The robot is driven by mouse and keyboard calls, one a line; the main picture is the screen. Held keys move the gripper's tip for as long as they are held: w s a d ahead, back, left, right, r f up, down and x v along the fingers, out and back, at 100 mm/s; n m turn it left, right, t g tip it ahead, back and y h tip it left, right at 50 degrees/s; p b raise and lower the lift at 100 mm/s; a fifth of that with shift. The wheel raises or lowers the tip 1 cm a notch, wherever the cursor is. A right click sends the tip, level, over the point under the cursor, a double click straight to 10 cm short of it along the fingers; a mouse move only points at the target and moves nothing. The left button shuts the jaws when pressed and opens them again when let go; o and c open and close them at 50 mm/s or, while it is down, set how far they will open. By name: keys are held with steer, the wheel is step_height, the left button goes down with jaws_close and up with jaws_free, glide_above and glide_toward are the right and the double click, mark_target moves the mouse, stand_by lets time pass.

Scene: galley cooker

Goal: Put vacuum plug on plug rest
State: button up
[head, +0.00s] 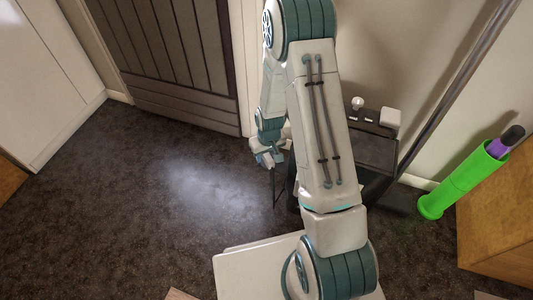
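My gripper (266,158) hangs low, left of a small dark stand (372,150), partly covered by my own arm. Its fingers are too small to tell open from shut. A thin dark line (275,188) runs down below it; I cannot tell whether it is a cord or part of something behind. I cannot make out the vacuum plug or the plug rest for sure. A small round white thing (357,103) and a white block (390,117) are on top of the dark stand; I cannot tell what either is.
A bright green tube (464,180) holding a purple and black item leans at the right by a wooden cabinet (500,215). A dark slatted door (175,60) stands at the back. A white cabinet (45,80) is at left. The dark floor (130,210) is clear at left.

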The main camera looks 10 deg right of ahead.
step_height(320, 180, up, 12)
steer(key=s+p, duration=0.1)
steer(key=p, duration=0.4)
step_height(320, 180, up, 13)
glide_above(268, 157)
steer(key=s, duration=0.6)
steer(key=s+r+m, duration=0.2)
steer(key=s+r, duration=0.7)
steer(key=s, duration=0.3)
steer(key=shift+s+d+r, duration=0.2)
steer(key=shift+s+r, duration=0.05)
steer(key=shift+s, duration=0.15)
steer(key=shift+d, duration=0.1)
